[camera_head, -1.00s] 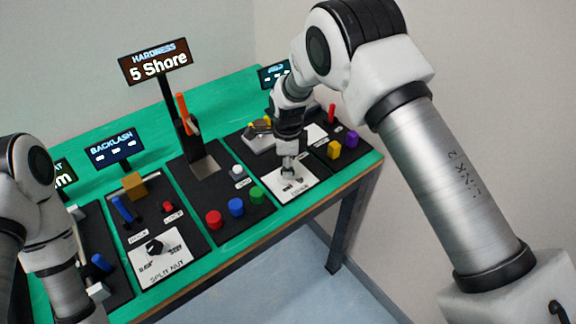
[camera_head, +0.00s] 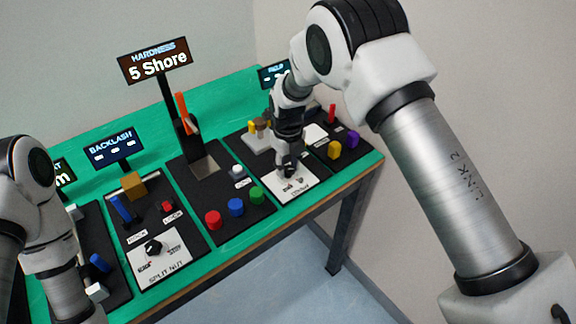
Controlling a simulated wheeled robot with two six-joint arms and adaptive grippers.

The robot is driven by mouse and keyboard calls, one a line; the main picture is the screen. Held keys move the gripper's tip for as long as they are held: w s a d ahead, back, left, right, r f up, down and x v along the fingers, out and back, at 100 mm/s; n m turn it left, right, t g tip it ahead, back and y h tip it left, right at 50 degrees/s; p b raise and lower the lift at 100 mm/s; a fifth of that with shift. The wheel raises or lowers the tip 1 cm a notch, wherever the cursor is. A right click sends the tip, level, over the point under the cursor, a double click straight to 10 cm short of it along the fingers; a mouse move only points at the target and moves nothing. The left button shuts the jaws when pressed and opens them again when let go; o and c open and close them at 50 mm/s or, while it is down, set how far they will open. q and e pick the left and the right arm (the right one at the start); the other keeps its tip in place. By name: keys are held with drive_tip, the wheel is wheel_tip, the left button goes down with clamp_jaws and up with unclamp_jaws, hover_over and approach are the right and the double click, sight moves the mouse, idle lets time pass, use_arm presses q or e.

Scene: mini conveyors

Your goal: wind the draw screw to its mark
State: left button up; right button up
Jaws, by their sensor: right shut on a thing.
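My right gripper (camera_head: 287,172) points down at a white labelled plate (camera_head: 299,189) on the right-hand station and is shut on a small knob there. The knob is mostly hidden by the fingers, and I cannot make out its mark. The plate's label is too small to read surely. My left arm comes in at the left edge; its gripper is out of the picture.
A HARDNESS display (camera_head: 157,60) reading 5 Shore stands at the back. Red (camera_head: 213,219), blue (camera_head: 236,207) and green (camera_head: 257,195) buttons lie left of the plate. A SPLIT NUT plate (camera_head: 160,262) with a black knob (camera_head: 153,247) is nearer.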

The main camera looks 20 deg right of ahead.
sight(288, 169)
drive_tip(key=shift+s+f+m, duration=0.1)
drive_tip(key=shift+m, duration=0.5)
drive_tip(key=o, duration=1.2)
drive_tip(key=shift+c, duration=0.2)
wheel_tip(288, 169, up, 12)
